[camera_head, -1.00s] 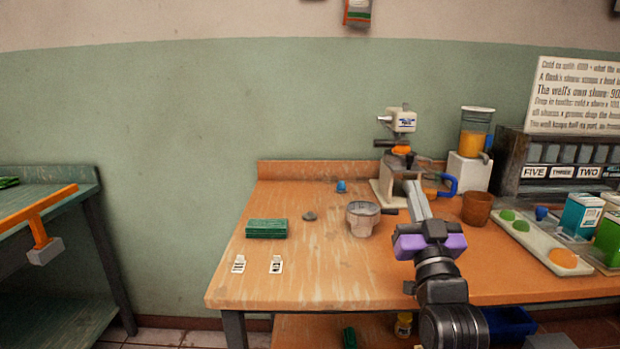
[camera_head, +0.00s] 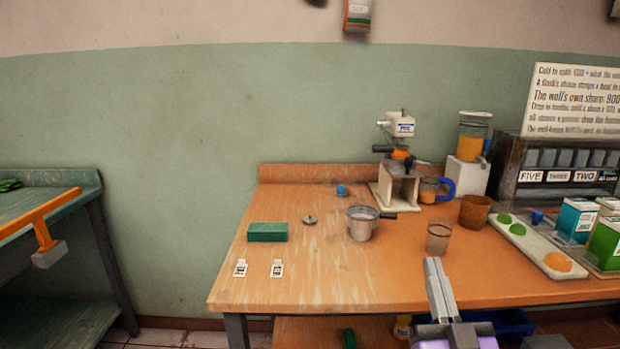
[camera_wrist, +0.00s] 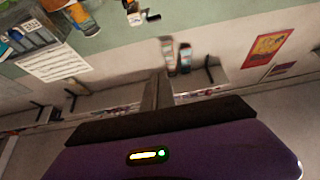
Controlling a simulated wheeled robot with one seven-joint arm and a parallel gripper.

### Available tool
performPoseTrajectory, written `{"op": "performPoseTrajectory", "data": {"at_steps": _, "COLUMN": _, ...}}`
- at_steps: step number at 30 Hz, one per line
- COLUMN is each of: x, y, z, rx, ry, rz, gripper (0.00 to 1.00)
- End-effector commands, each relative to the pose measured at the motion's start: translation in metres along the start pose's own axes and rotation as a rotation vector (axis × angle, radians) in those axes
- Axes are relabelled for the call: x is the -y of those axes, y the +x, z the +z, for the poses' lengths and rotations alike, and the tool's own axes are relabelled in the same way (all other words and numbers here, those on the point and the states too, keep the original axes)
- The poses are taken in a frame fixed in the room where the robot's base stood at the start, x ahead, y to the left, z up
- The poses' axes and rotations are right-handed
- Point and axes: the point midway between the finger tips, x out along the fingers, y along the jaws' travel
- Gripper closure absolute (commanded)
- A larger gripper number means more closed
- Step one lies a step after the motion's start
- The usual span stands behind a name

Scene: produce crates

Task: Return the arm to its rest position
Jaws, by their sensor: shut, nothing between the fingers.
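My gripper (camera_head: 439,285) shows at the bottom right of the head view, in front of the wooden table's front part. Its grey fingers are together and point up and away, with nothing between them. Its purple body is cut off by the bottom edge. In the wrist view my gripper (camera_wrist: 157,92) is also shut, above its purple housing with a green light. That view is tilted and looks across the wall, with the white sign (camera_wrist: 52,64) at upper left.
The wooden table (camera_head: 330,285) bears a metal pot (camera_head: 362,226), a clear cup (camera_head: 438,238), a brown cup (camera_head: 474,211), a green block (camera_head: 267,232), a press machine (camera_head: 398,165) and a juice dispenser (camera_head: 470,155). A tray (camera_head: 527,240) lies at right.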

Motion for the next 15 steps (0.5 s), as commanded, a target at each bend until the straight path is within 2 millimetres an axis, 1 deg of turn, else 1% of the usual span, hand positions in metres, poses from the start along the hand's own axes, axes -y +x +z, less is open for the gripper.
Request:
{"op": "performPoseTrajectory", "data": {"at_steps": 1, "x": 0.0, "y": -0.024, "z": 0.002, "rx": 0.029, "ry": -0.001, "rz": 0.0, "gripper": 1.0}}
{"op": "performPoseTrajectory", "data": {"at_steps": 3, "x": 0.0, "y": -0.053, "z": 0.004, "rx": 0.061, "ry": -0.001, "rz": 0.0, "gripper": 1.0}}
{"op": "performPoseTrajectory", "data": {"at_steps": 7, "x": 0.0, "y": -0.105, "z": 0.004, "rx": 0.124, "ry": -0.002, "rz": -0.001, "gripper": 1.0}}
{"op": "performPoseTrajectory", "data": {"at_steps": 10, "x": 0.0, "y": -0.144, "z": 0.0, "rx": 0.176, "ry": -0.002, "rz": -0.001, "gripper": 1.0}}
{"op": "performPoseTrajectory", "data": {"at_steps": 15, "x": 0.0, "y": -0.206, "z": -0.015, "rx": 0.27, "ry": -0.003, "rz": -0.001, "gripper": 1.0}}
